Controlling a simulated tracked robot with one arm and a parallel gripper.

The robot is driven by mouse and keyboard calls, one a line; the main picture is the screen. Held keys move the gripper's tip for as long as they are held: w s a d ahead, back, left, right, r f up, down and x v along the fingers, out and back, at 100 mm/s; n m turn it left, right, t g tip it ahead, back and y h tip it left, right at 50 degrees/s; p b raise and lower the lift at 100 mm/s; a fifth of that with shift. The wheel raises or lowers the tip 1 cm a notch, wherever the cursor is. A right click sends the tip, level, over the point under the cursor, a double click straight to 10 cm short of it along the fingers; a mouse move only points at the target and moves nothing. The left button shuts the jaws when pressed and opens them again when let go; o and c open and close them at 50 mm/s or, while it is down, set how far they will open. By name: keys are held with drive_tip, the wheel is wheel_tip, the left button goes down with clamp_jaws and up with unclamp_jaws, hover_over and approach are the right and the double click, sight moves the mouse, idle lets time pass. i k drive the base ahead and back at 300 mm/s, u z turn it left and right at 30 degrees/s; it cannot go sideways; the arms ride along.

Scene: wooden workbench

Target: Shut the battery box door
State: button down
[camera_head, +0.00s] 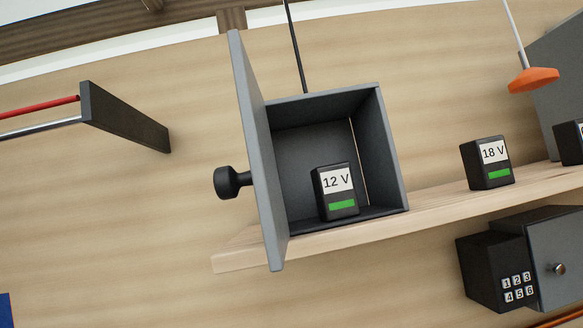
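The dark grey battery box (392,150) stands on a wooden shelf near the middle of the view. Its grey door (257,160) is hinged at the box's left edge and stands wide open, sticking out toward me. A round black knob (230,182) is on the door's outer face, on the left. A black 12 V battery (337,192) with a green bar sits inside the box. My gripper does not show in this view.
An 18 V battery (486,163) stands on the shelf (430,203) to the right. A keypad box (495,272) is below it. An orange hanging object (533,79) is at upper right. A dark bracket with bars (122,118) is at left.

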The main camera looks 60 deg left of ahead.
sight(264, 176)
drive_tip(key=z, duration=0.45)
drive_tip(key=k, duration=0.85)
drive_tip(key=u, duration=0.2)
drive_tip(key=i, duration=0.5)
